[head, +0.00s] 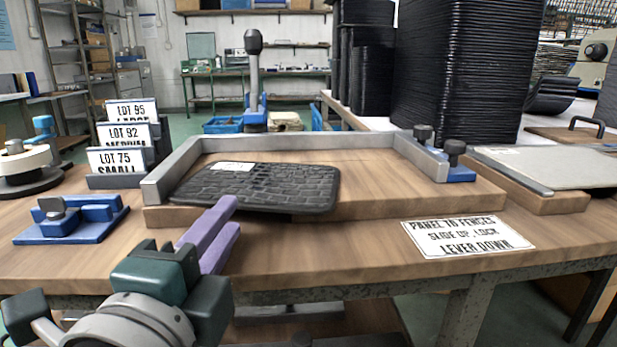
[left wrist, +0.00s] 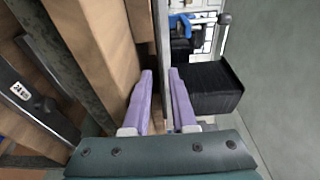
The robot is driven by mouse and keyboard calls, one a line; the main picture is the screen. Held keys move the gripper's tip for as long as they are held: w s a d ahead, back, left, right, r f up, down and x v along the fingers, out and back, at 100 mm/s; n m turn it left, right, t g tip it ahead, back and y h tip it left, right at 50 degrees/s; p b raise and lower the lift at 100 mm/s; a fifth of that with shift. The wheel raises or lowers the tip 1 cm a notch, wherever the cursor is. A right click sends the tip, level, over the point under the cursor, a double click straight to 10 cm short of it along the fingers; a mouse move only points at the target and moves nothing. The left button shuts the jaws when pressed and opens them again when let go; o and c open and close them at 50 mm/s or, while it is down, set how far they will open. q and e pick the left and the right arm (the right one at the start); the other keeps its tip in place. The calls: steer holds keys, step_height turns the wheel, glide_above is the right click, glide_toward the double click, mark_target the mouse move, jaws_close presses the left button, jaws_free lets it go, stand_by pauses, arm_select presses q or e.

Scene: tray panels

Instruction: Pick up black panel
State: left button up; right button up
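The black panel (head: 275,187), with a block-like textured top and a white label at its far left, lies on the wooden fixture board (head: 410,203). Its near edge reaches the board's front edge. My left gripper (head: 232,215) is at the panel's near left, with its purple fingers pointing at the near edge, one above the other. The fingers are apart; I cannot tell whether they touch the panel. In the left wrist view the fingers (left wrist: 160,73) stand apart with a thin grey strip seen between them. My right gripper is not in view.
Metal fences (head: 275,143) line the board's back and sides. A blue clamp with a tall lever (head: 254,85) stands behind, and a blue clamp with black knobs (head: 455,165) at right. Lot signs (head: 122,135) stand at left. Tall black stacks (head: 460,75) stand behind right.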

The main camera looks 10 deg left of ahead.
mark_target(240, 208)
arm_select(q)
steer(key=w, duration=0.4)
steer(key=shift+d, duration=0.1)
steer(key=shift+s, duration=0.1)
jaws_close()
